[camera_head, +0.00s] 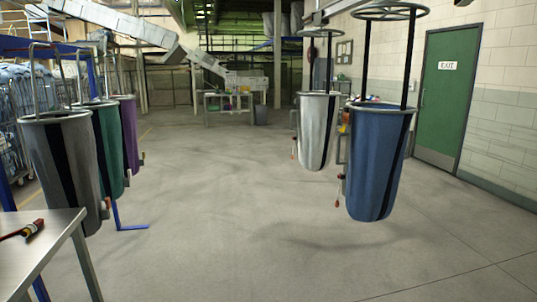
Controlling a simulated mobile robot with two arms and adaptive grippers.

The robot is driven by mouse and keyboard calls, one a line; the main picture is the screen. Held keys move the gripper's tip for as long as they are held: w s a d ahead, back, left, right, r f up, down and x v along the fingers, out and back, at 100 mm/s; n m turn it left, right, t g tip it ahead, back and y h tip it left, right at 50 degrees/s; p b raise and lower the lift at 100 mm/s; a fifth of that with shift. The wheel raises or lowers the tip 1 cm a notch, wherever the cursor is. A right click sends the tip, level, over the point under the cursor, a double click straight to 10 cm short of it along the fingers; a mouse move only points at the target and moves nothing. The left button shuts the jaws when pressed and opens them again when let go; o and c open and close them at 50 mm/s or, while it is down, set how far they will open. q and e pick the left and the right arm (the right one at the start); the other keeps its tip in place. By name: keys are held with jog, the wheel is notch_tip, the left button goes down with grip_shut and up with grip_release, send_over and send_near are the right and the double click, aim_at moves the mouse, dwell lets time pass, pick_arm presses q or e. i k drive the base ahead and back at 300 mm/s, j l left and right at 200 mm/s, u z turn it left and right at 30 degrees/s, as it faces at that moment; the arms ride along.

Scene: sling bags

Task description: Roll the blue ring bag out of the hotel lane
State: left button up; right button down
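The blue ring bag (378,165) hangs clear of the floor at the right front. Its two dark straps run up to a grey ring (391,12) at the top of the view. A red-ended cord hangs by its left side. A pale grey-white bag (317,132) hangs behind it to the left, with its own ring (320,33) above. No writing marks which lane is the hotel lane. Neither of my grippers is in view.
Grey (62,165), green (110,150) and purple (130,135) bags hang at the left. A metal table (55,232) with a red-and-black item fills the lower left corner. A green exit door (447,95) is at the right. The middle floor is clear.

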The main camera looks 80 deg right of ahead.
aim_at(377, 133)
jog(key=z, duration=3.35)
jog(key=i+j+z, duration=0.1)
jog(key=z, duration=0.45)
jog(key=i+j+z, duration=0.3)
jog(key=j, duration=0.3)
jog(key=i+j+z, duration=0.35)
jog(key=j, duration=0.35)
jog(key=i+j+z, duration=0.15)
jog(key=j, duration=0.2)
